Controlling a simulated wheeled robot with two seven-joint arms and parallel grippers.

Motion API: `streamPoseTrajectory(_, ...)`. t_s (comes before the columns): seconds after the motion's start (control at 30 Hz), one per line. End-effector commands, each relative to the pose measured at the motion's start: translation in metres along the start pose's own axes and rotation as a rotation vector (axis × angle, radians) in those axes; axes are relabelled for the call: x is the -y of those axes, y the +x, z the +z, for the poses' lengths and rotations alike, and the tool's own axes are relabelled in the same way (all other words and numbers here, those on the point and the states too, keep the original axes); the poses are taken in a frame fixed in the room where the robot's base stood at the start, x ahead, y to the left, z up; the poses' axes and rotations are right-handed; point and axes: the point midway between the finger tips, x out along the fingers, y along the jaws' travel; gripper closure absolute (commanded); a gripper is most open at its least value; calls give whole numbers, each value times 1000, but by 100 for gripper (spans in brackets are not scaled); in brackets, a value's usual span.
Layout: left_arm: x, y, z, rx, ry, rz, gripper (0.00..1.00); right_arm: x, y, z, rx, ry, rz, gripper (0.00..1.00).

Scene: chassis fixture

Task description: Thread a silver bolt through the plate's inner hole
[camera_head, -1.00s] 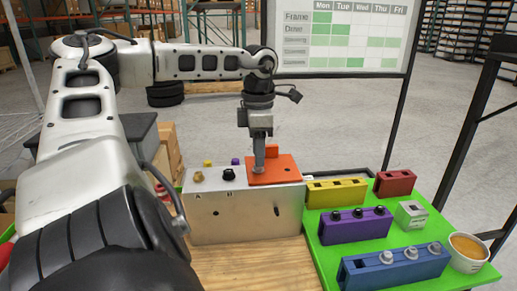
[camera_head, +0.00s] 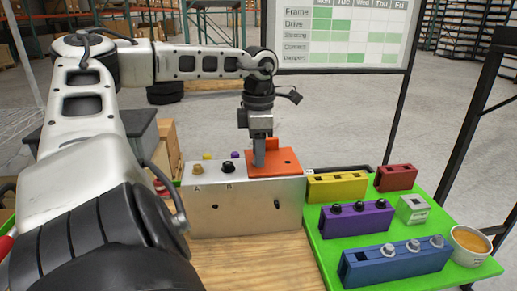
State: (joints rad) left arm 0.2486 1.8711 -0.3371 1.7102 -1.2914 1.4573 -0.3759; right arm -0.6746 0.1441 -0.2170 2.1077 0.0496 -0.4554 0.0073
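The orange plate (camera_head: 285,159), with a raised tab, lies on the right part of the grey metal chassis fixture (camera_head: 235,212). My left gripper (camera_head: 259,163) points straight down at the plate's left side, with its fingertips at or just above the plate surface. The fingers are seen edge-on, so their gap is hidden, and I cannot make out a bolt between them. The plate's inner hole is not clearly seen beside the gripper. Silver bolts (camera_head: 413,246) stand in the blue block (camera_head: 395,265) at front right, whose left end has an empty place. My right gripper is out of view.
A green mat (camera_head: 325,249) at right holds the blue block, a purple block (camera_head: 357,221) with black bolts, a yellow block (camera_head: 337,187), a red block (camera_head: 396,178), a small white box (camera_head: 412,209) and a cup (camera_head: 469,246). Brass and black knobs stand on the fixture's left. The wooden tabletop (camera_head: 252,262) in front is bare.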

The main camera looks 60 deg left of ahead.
Motion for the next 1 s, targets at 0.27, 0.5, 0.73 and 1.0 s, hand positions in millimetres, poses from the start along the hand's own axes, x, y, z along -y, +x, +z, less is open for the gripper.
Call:
streamPoseTrajectory(0.27,0,0,0,1,2,0,100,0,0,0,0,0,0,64)
streamPoseTrajectory(0.5,0,-2,0,2,301,0,100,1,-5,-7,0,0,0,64)
streamPoseTrajectory(0.73,0,0,0,1,729,0,100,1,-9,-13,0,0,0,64)
streamPoseTrajectory(1.0,0,2,0,2,1193,0,100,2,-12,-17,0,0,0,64)
